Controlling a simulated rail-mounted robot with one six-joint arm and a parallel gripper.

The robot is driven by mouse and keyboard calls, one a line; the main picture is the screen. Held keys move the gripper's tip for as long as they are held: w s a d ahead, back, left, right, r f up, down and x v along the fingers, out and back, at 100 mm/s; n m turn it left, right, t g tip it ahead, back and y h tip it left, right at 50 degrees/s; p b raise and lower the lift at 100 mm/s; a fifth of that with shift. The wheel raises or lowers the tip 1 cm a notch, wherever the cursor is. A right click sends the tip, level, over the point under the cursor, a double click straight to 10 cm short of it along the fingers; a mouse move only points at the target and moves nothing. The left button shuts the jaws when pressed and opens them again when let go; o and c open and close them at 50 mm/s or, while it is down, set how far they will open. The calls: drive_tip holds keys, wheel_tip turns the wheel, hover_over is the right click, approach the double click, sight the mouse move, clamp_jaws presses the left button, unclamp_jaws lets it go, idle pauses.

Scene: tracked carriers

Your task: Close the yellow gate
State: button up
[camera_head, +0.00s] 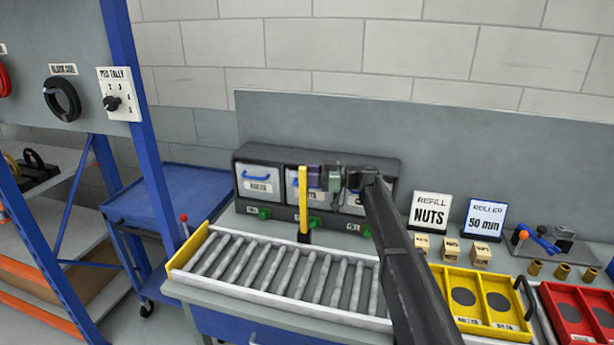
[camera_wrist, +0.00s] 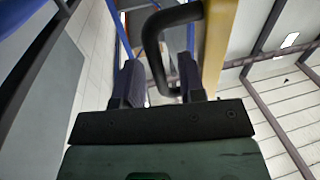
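The yellow gate (camera_head: 303,208) stands upright as a narrow post at the back edge of the roller conveyor in the head view. In the wrist view its yellow side (camera_wrist: 214,45) rises at upper right, with a black loop handle (camera_wrist: 152,48) on it. My gripper (camera_head: 314,178) is at the upper part of the gate, just to its right. In the wrist view my gripper (camera_wrist: 158,75) has its two fingers apart. The lower end of the handle shows between the fingers, with gaps on both sides; I cannot tell whether either finger touches it.
The roller conveyor (camera_head: 285,272) is empty. A dark bin rack (camera_head: 270,152) stands behind it, close to my gripper. A red-knobbed lever (camera_head: 184,222) is at the left end. Yellow (camera_head: 470,280) and red (camera_head: 555,310) trays lie to the right of my arm.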

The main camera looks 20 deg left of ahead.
drive_tip(key=shift+s+a, duration=0.1)
drive_tip(key=shift+a, duration=0.15)
clamp_jaws()
drive_tip(key=shift+s+d, duration=0.1)
